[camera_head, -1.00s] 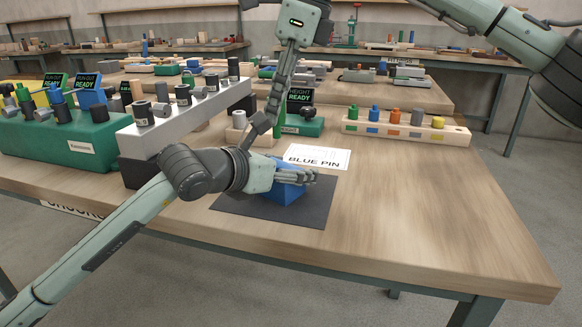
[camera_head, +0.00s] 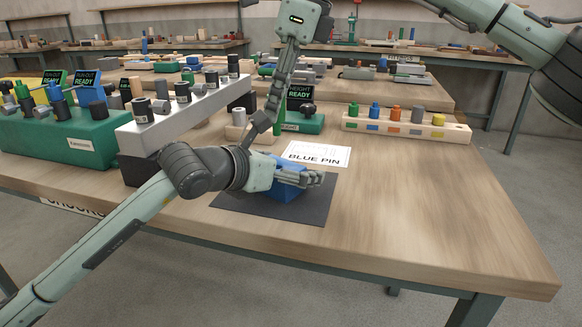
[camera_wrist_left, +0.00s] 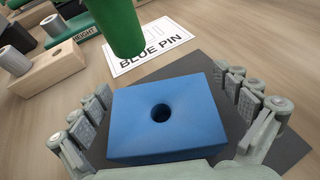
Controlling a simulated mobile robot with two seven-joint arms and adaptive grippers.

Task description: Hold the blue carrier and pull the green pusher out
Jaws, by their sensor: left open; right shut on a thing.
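The blue carrier (camera_head: 290,190) is a block on a dark mat (camera_head: 320,200). In the left wrist view the carrier (camera_wrist_left: 160,120) shows an empty round hole in its top. My left gripper (camera_wrist_left: 166,88) is open, with its fingers on both sides of the carrier and gaps showing between. In the head view the left gripper (camera_head: 305,178) partly hides the carrier. The green pusher (camera_wrist_left: 118,25) is a green cylinder, apart from the carrier and above it toward the back. My right gripper (camera_head: 268,118) is shut on the green pusher (camera_head: 280,120), which hangs roughly upright.
A "BLUE PIN" card (camera_head: 318,155) lies behind the mat. A white block with cylinders (camera_head: 185,115) and a green fixture (camera_head: 75,135) stand at left. A wooden rack of coloured pins (camera_head: 405,127) is at back right. The table's right side is clear.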

